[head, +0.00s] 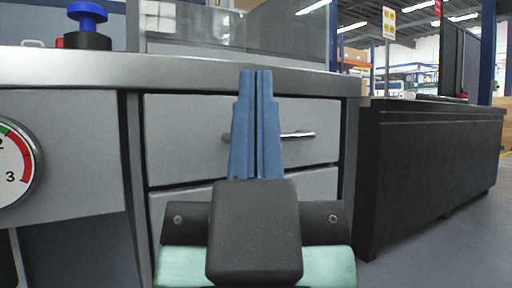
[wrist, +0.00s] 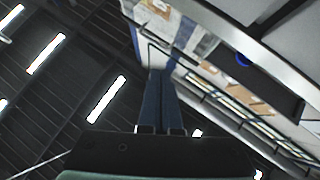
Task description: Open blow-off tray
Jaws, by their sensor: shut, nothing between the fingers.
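A grey cabinet under the bench has a closed upper drawer (head: 190,135) with a bar handle (head: 298,135). Another drawer front (head: 172,205) shows below it. I cannot tell from a label which is the blow-off tray. My gripper (head: 255,73) has blue fingers pressed together, pointing up, in front of the upper drawer. It hides the middle of the drawer and part of the handle. Nothing is between the fingers. In the wrist view the shut fingers (wrist: 165,75) point up toward the picture's top, and no handle can be made out there.
The bench top edge (head: 180,70) runs above the drawers. A blue knob on a black base (head: 88,40) stands on it at left. A round gauge (head: 15,160) is at the left edge. A low black cabinet (head: 430,165) stands at right, with bare floor (head: 470,250) before it.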

